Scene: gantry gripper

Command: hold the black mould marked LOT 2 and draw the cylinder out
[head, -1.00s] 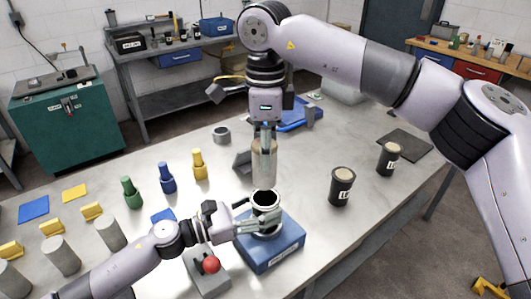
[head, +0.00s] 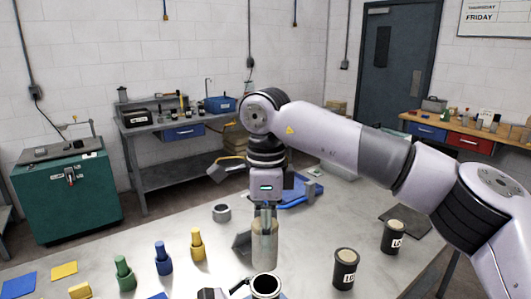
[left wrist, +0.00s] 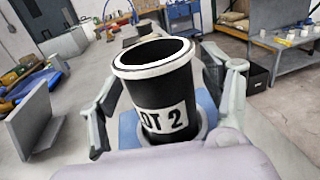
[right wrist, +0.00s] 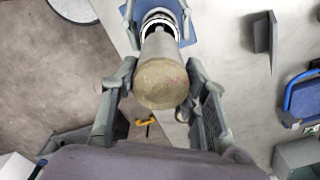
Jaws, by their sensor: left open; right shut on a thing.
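The black mould marked LOT 2 (left wrist: 160,95) stands upright between the fingers of my left gripper (left wrist: 172,80), which is open around it. Its pale-rimmed mouth looks dark and empty. In the head view the mould (head: 266,286) is cut by the bottom edge, with little of the left gripper showing. My right gripper (head: 265,212) points down and is shut on the upper end of the grey-tan cylinder (head: 264,248). The cylinder hangs upright, apparently clear of the mould's mouth. In the right wrist view the cylinder's round end (right wrist: 160,83) lies between the fingers.
Two filled black moulds (head: 345,268) (head: 394,237) stand to the right on the table. Green (head: 124,273), blue (head: 162,258) and yellow (head: 197,244) bottle-shaped pieces stand to the left. A grey ring (head: 221,212) and a blue tray (head: 300,195) lie farther back.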

